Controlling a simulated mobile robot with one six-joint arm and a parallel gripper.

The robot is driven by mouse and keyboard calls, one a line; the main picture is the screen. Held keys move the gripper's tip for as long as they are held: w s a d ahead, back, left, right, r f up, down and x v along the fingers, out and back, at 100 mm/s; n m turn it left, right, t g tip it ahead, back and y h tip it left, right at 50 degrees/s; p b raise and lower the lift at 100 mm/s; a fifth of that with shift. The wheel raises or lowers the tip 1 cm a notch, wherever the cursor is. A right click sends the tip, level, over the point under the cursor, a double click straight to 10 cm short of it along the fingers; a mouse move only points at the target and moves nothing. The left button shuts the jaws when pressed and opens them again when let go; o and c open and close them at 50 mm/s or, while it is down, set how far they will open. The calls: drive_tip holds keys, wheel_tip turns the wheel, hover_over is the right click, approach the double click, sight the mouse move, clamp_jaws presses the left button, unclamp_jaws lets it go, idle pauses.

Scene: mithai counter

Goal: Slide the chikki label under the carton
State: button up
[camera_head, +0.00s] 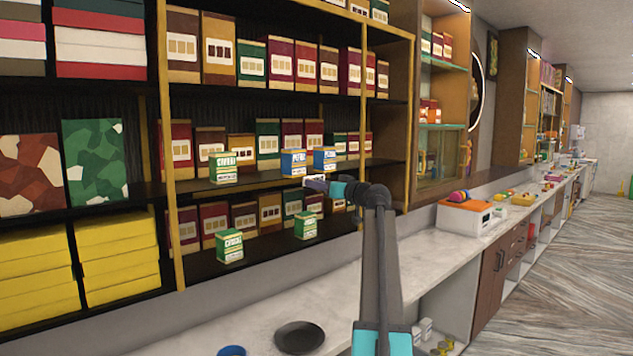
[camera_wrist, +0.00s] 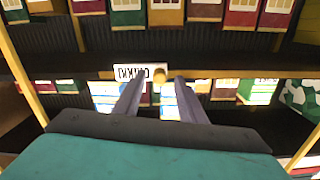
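The chikki label (camera_wrist: 128,70) is a small white card with dark letters, upside down in the wrist view, by the shelf edge. A small gold knob (camera_wrist: 158,74) shows at its right end. My gripper (camera_head: 309,180) is in front of the middle shelf, below two blue-and-white cartons (camera_head: 293,163) (camera_head: 324,160). In the wrist view its fingers (camera_wrist: 158,82) are apart, either side of the knob, with visible gaps. A green-and-white carton (camera_head: 223,169) stands further left on the same shelf. Which carton the task means I cannot tell.
Two more green cartons (camera_head: 229,246) (camera_head: 305,226) stand on the lower shelf (camera_head: 265,248). Rows of boxes fill the shelf backs. A wooden upright (camera_head: 168,150) stands at left. A dark plate (camera_head: 299,338) and a blue dish (camera_head: 232,351) lie on the pale counter (camera_head: 335,290).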

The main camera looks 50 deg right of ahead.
drive_tip(key=shift+w, duration=0.6)
drive_tip(key=shift+c, duration=0.2)
clamp_jaws()
drive_tip(key=shift+s+f, duration=0.1)
